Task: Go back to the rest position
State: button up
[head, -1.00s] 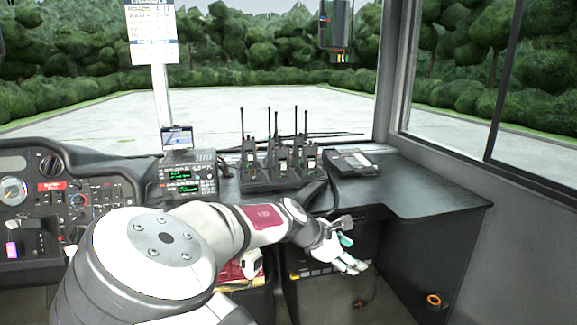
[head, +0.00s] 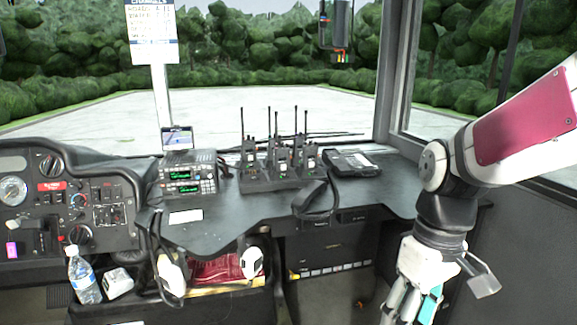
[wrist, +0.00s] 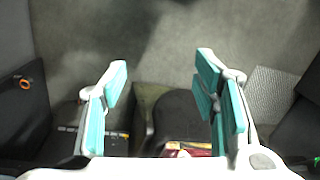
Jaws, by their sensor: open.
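My gripper (head: 408,300) hangs at the lower right of the head view, pointing down, in front of the right end of the dark counter (head: 395,195). Its tips are near the bottom edge of that view. In the wrist view my gripper (wrist: 160,92) shows two teal-padded fingers spread wide with nothing between them. The gripper touches nothing that I can see.
Several handheld radios (head: 282,160) stand in a charger on the counter, beside a radio unit (head: 188,177). A strap (head: 315,200) hangs over the counter edge. A bottle (head: 83,277), a white box (head: 118,283) and a red item (head: 215,270) sit low at left.

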jog(key=s+d+r+m+t+h, duration=0.1)
jog(key=s+r+m, duration=0.2)
jog(key=s, duration=0.6)
jog(key=s+r+m+t, duration=0.1)
jog(key=s+r+m, duration=0.2)
jog(key=s, duration=0.6)
notch_tip(320, 180, up, 19)
jog(key=t+p, duration=0.3)
jog(key=p, duration=1.5)
jog(key=shift+w+a+r+n, duration=0.15)
jog(key=shift+w+a+n, duration=0.05)
jog(key=shift+n, duration=0.1)
